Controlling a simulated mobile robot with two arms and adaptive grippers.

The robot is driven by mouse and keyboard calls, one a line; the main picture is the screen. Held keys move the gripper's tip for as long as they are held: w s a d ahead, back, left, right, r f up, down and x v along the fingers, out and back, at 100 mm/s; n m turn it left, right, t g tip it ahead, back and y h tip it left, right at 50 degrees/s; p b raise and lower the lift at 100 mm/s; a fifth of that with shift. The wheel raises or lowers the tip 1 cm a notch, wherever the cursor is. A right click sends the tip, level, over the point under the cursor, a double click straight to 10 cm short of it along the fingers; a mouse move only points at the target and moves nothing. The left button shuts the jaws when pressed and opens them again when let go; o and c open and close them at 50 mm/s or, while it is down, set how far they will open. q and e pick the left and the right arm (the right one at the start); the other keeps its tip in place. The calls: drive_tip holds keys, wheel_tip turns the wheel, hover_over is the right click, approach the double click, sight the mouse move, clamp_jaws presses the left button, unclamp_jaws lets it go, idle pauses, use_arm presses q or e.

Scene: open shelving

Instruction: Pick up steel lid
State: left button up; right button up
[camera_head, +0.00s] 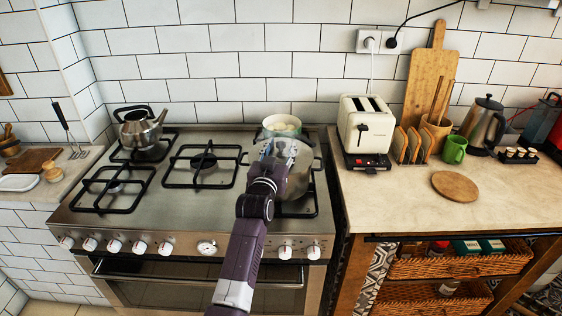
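A steel pot (306,178) stands on the front right burner of the stove. What looks like its steel lid (306,156) shows only as a rim, mostly hidden behind my gripper. My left gripper (280,147) is over the pot's top, its fingers apart. I cannot tell whether the fingers touch the lid or its knob. My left arm comes up from the bottom, left of the middle. My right gripper is not in view.
A pale pot with light contents (282,122) stands close behind. A steel kettle (142,128) is on the back left burner. The toaster (366,128) stands on the right counter (395,205), near a round wooden board (455,186). The front left burner is empty.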

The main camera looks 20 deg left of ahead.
use_arm(q)
drive_tip(key=shift+r, duration=0.1)
drive_tip(key=shift+c, duration=0.5)
clamp_jaws()
drive_tip(key=shift+r, duration=0.1)
